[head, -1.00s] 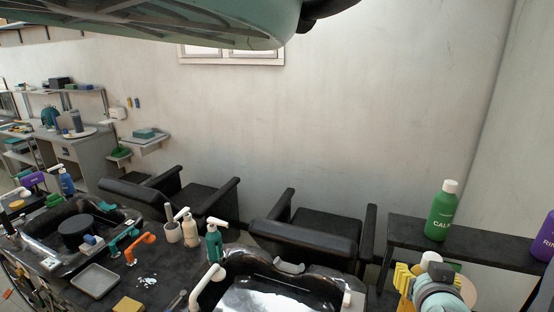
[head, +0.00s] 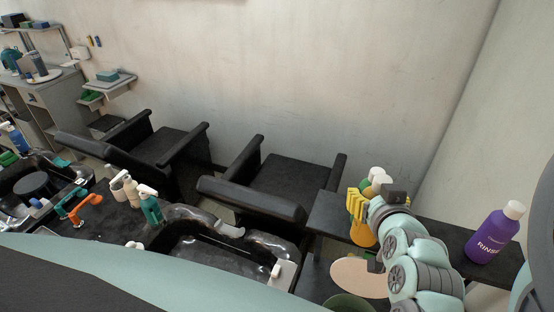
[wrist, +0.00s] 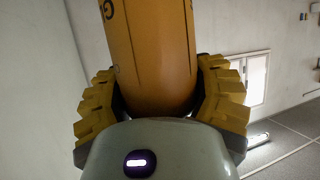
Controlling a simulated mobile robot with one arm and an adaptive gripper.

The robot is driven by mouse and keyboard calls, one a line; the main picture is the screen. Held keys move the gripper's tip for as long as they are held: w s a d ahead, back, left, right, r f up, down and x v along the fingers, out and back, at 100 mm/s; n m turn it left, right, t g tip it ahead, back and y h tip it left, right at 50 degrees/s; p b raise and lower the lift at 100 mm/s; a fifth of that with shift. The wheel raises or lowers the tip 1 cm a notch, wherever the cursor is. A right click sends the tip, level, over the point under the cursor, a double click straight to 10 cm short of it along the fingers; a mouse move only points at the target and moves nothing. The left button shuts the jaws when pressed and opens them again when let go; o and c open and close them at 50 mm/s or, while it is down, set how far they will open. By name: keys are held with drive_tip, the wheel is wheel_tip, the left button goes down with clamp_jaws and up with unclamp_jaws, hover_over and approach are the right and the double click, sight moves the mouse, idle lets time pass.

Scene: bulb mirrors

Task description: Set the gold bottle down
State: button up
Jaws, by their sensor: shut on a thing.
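The gold bottle (head: 362,234) shows in the head view below and behind the yellow fingers of my gripper (head: 357,205). In the wrist view the gold bottle (wrist: 150,55) stands between both yellow finger pads, and my gripper (wrist: 155,95) is shut on it. In the head view the bottle is in front of the dark shelf (head: 440,236); I cannot tell whether its base touches anything. The green bottle (head: 365,187) is mostly hidden behind my gripper. Two white caps show close together there.
A purple bottle (head: 493,235) stands on the right part of the shelf. A black chair (head: 285,190) is left of the shelf, and a black basin (head: 215,250) is in front of it. A pale round disc (head: 358,278) lies below my gripper. Bare shelf shows between my arm and the purple bottle.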

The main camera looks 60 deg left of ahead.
drive_tip(key=w+d+f+p, duration=0.2)
drive_tip(key=w+d, duration=0.1)
drive_tip(key=w, duration=0.4)
drive_tip(key=w+d+f+p, duration=0.2)
drive_tip(key=w+d, duration=0.1)
drive_tip(key=w, duration=0.4)
drive_tip(key=shift+w+f+p, duration=0.15)
drive_tip(key=shift+f+p, duration=0.15)
drive_tip(key=shift+f, duration=0.1)
drive_tip(key=shift+f+b, duration=0.25)
drive_tip(key=shift+b, duration=0.05)
drive_tip(key=o, duration=1.4)
drive_tip(key=shift+r, duration=0.1)
drive_tip(key=shift+d, duration=0.1)
